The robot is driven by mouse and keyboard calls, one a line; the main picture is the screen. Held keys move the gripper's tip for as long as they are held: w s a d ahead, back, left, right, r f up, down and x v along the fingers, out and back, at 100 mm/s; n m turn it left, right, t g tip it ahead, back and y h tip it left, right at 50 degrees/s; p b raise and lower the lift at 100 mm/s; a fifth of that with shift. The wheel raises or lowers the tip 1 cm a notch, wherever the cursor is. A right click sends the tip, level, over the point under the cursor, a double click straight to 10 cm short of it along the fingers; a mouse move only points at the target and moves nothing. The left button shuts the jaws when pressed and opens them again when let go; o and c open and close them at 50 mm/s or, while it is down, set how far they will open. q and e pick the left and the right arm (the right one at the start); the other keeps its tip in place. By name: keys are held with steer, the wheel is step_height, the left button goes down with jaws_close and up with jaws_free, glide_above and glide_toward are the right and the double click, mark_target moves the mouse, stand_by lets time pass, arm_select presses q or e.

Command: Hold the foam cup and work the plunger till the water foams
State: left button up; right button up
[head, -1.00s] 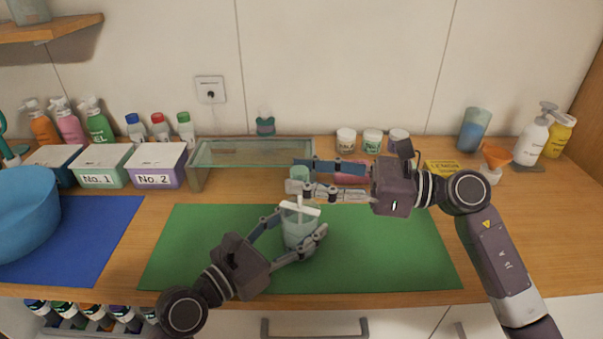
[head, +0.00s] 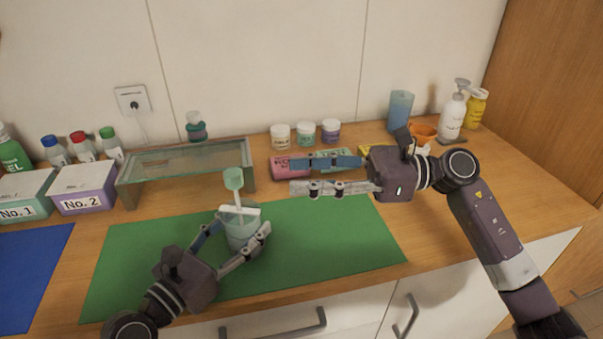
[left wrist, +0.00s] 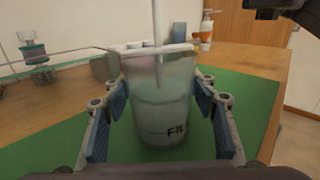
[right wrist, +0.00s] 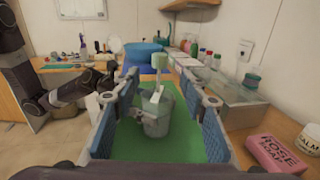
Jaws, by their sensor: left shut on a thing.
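The foam cup (head: 240,238), a translucent pale vessel, stands on the green mat. My left gripper (head: 243,222) is shut on its sides. In the left wrist view the cup (left wrist: 160,105) looks cloudy, with part of a dark label showing; I cannot tell foam from water. The plunger (head: 233,180) has a pale green knob on a white rod that rises through a white bar across the cup's rim. My right gripper (head: 292,176) is open and empty, to the right of the knob and apart from it. In the right wrist view the knob (right wrist: 159,62) shows between the fingers.
A glass-topped stand (head: 128,190) is behind the mat (head: 340,235). A pink soap box (head: 281,168) lies behind my right gripper, with several small jars (head: 305,134) farther back. Boxes No. 1 and No. 2 (head: 83,188) stand at left. The mat's right half is clear.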

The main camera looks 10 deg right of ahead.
mark_target(234, 180)
steer(key=shift+f, duration=0.1)
steer(key=a, duration=0.4)
steer(key=w+a, duration=0.1)
steer(key=a, duration=0.3)
steer(key=w+a, duration=0.1)
steer(key=a, duration=0.3)
steer(key=shift+w+f, duration=0.15)
steer(key=shift+w, duration=0.05)
jaws_close()
steer(key=shift+f, duration=0.1)
